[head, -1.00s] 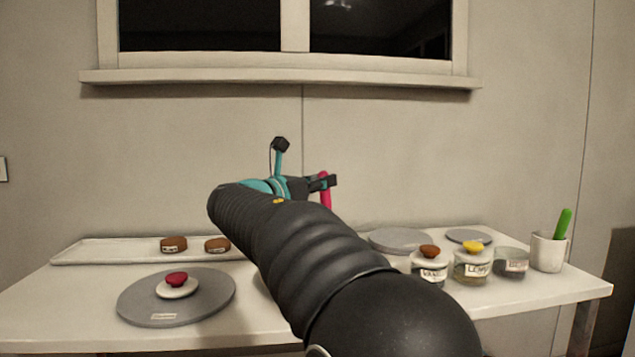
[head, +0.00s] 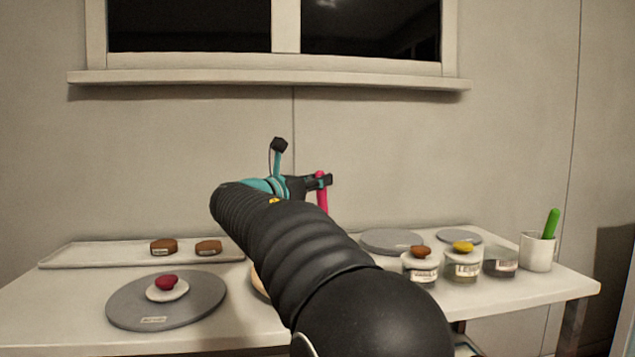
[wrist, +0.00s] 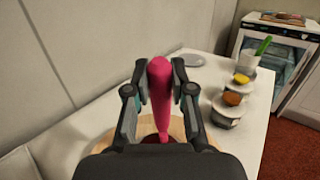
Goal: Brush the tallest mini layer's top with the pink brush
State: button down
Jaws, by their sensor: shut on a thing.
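My gripper (head: 322,182) is shut on the pink brush (head: 322,198) and holds it upright above the table. The pink brush (wrist: 160,88) stands between the two fingers in the wrist view; its lower end is hidden there by my gripper. Two small brown mini layers, one on the left (head: 163,247) and one on the right (head: 208,248), sit on the white tray (head: 80,256). In the wrist view a pale wooden round board (wrist: 180,128) lies below the brush, with a dark reddish thing on it, mostly hidden. My arm hides the middle of the table in the head view.
A grey turntable (head: 205,308) at front left bears a white disc with a red top (head: 167,284). Grey discs (head: 392,241) lie at the back right. Jars with brown (head: 421,252) and yellow (head: 463,247) tops, a glass jar (head: 501,262) and a white cup (head: 537,252) with a green-handled tool (head: 551,223) stand at right.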

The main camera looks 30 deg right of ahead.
jog(key=shift+w+a, duration=0.4)
jog(key=shift+w, duration=0.3)
jog(key=shift+w+a, duration=0.35)
jog(key=shift+w, duration=0.3)
notch_tip(320, 180, up, 7)
dwell(0.6)
jog(key=shift+s, duration=0.15)
dwell(0.9)
